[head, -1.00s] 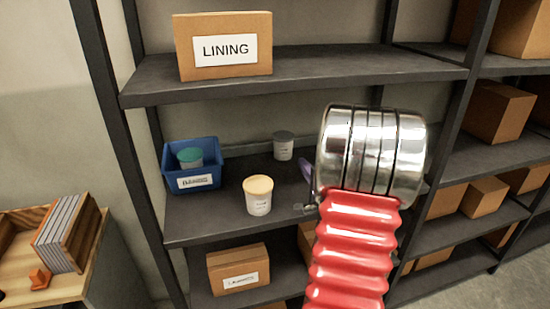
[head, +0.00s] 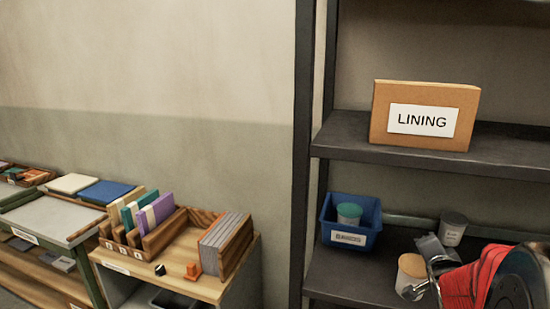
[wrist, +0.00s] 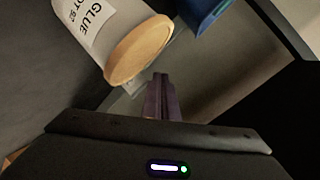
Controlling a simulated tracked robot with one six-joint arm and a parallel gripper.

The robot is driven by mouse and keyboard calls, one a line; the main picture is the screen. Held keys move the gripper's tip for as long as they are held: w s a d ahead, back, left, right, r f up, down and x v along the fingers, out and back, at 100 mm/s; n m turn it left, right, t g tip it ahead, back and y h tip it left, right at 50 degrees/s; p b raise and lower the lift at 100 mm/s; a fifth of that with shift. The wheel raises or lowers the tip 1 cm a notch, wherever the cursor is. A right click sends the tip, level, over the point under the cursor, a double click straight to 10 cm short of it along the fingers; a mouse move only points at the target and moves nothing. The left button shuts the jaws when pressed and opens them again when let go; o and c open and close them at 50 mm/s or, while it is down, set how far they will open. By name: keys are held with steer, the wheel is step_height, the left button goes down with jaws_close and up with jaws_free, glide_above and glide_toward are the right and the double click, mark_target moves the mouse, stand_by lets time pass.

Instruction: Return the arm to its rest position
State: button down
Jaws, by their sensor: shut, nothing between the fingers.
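My gripper (wrist: 160,80) shows in the wrist view with its two purple fingers together and nothing between them. In the head view my red bellows arm enters at the lower right, in front of the shelf, and its fingers cannot be made out clearly. A white jar with a tan lid (wrist: 112,38), lettered GLUE, lies close beyond the fingers in the wrist view; I see no contact. The same jar (head: 411,270) is partly hidden by my arm in the head view.
A blue bin (head: 349,236) with a green-lidded jar (head: 349,213) stands on the middle shelf. A grey-lidded jar (head: 453,228) stands behind my arm. A LINING box (head: 424,115) sits above. A wooden bench (head: 205,285) with upright boards is at the left.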

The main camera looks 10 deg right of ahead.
steer(key=s+a+n+g+y, duration=0.2)
steer(key=s+a+n, duration=0.15)
steer(key=a, duration=0.55)
steer(key=s+a+n+g+y, duration=0.1)
steer(key=s+a+n, duration=0.3)
steer(key=a, duration=0.6)
steer(key=s+a+n+g+y, duration=0.2)
steer(key=a+n, duration=0.3)
steer(key=a, duration=0.4)
steer(key=s+a+n+g+y, duration=0.1)
steer(key=s+a+n, duration=0.3)
steer(key=s+a, duration=0.4)
steer(key=shift+s+a+f+n+g+y, duration=0.3)
steer(key=shift+s+n+g+y, duration=0.1)
steer(key=shift+s+y, duration=0.4)
